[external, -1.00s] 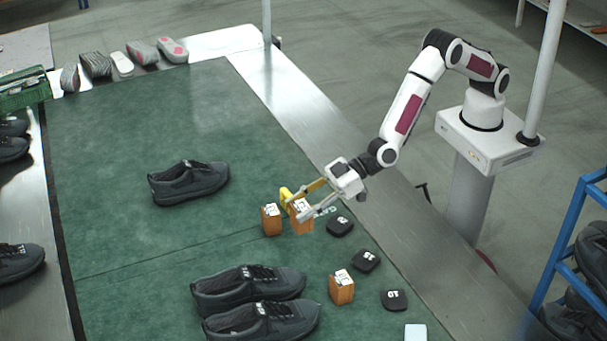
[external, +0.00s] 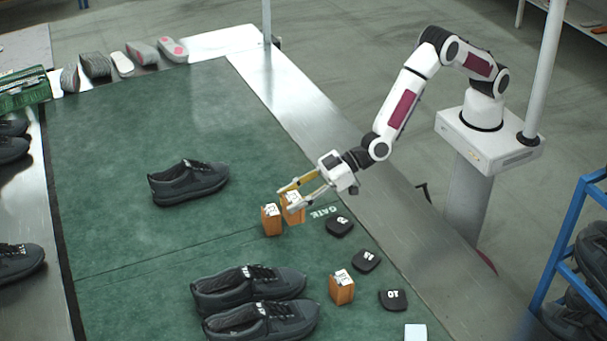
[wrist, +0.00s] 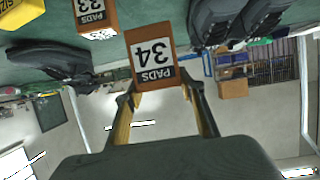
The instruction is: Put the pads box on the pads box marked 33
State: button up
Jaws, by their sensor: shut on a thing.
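My gripper (external: 292,196) is shut on a brown pads box (external: 294,214), whose label reads PADS 34 in the wrist view (wrist: 153,62). The held box looks a little raised, though its gap to the green mat is hard to judge. The pads box marked 33 (wrist: 93,16) shows at the top left of the wrist view, partly cut off. In the external view it appears to be the box (external: 271,220) just left of the held one, with a white label on top. The two boxes are close but apart in the wrist view.
A third brown box (external: 342,289) stands nearer the front, among several black pads (external: 366,261). A single dark shoe (external: 189,182) lies behind left, and a pair (external: 250,288) in front. A yellow SIZE block (wrist: 30,14) is beyond box 33. The mat's back is clear.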

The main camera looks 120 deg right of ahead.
jog(key=w+d+r+n+y, duration=0.2)
jog(key=w+d+r, duration=0.3)
jog(key=d+r, duration=0.4)
jog(key=shift+d+n+y, duration=0.4)
jog(key=shift+d+y, duration=0.3)
jog(key=shift+d, duration=0.2)
jog(key=shift+d+r+n+y, duration=0.15)
jog(key=shift+n+y, duration=0.15)
jog(key=shift+s+n+g+y, duration=0.1)
jog(key=shift+n+g+y, duration=0.2)
jog(key=shift+n+y, duration=0.15)
jog(key=s+a+f, duration=0.1)
jog(key=a+n+y, duration=0.1)
jog(key=shift+s+a+f+y, duration=0.25)
jog(key=shift+s+a+f, duration=0.05)
jog(key=shift+s+f, duration=0.05)
dwell(0.3)
